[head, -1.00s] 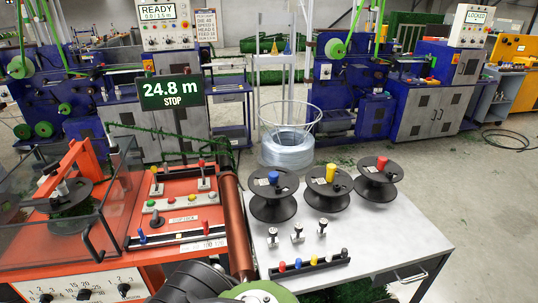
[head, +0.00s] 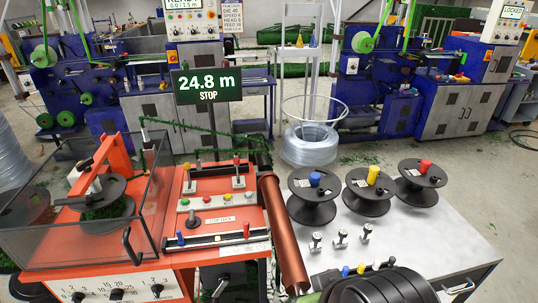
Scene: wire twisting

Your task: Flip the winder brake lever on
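The orange winder bench (head: 150,262) stands at the left in the head view. Its top carries two small levers on pale plates, a left one (head: 189,180) and a red-tipped right one (head: 238,176). A black-knobbed lever (head: 194,222) stands beside a small label plate (head: 219,220). A blue knob (head: 180,238) and a red knob (head: 246,231) sit on the black front rail. I cannot tell for sure which of these is the brake lever, or its setting. My gripper is not in view; only a dark rounded part of my arm shows at the bottom right.
A clear-walled guard (head: 45,240) surrounds the spool on the bench's left. A copper roller (head: 283,232) runs along its right edge. The grey table (head: 425,232) holds three black spools and small stamps. A sign reading 24.8 m STOP (head: 207,86) stands behind.

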